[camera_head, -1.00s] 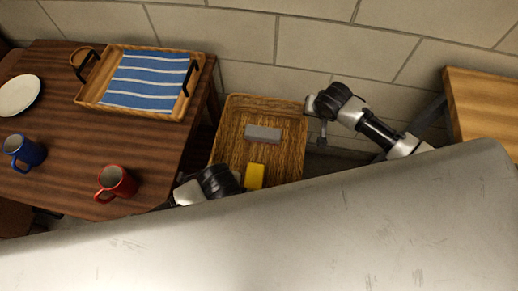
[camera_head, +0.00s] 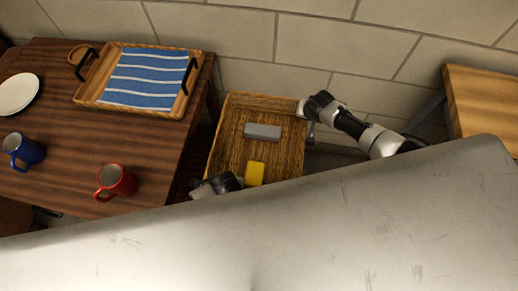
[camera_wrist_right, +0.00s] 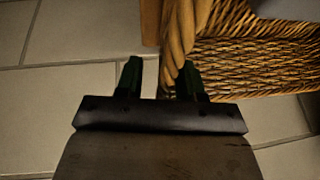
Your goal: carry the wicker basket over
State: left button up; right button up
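The wicker basket (camera_head: 285,152) stands in the gap right of the dark table. A grey block (camera_head: 262,132) and a yellow block (camera_head: 255,173) lie in it. My right gripper (camera_head: 303,110) is at the basket's upper right rim. In the right wrist view, my right gripper (camera_wrist_right: 160,78) is open, with the basket's rim (camera_wrist_right: 178,45) between its fingers, close to the right finger; a gap shows on the left. My left gripper (camera_head: 208,187) is at the basket's lower left side. Its fingers are hidden, so its opening cannot be told.
The dark wooden table (camera_head: 60,120) at left holds a tray (camera_head: 185,100) with a striped blue cloth, a white plate (camera_head: 18,93), a blue mug (camera_head: 30,152) and a red mug (camera_head: 118,182). A lighter wooden table (camera_head: 485,100) is at right. A tiled wall runs behind.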

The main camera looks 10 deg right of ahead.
pick_arm(q)
jog(key=shift+f, duration=0.1)
pick_arm(e)
jog(key=shift+f, duration=0.1)
pick_arm(q)
grip_shut()
pick_arm(e)
grip_shut()
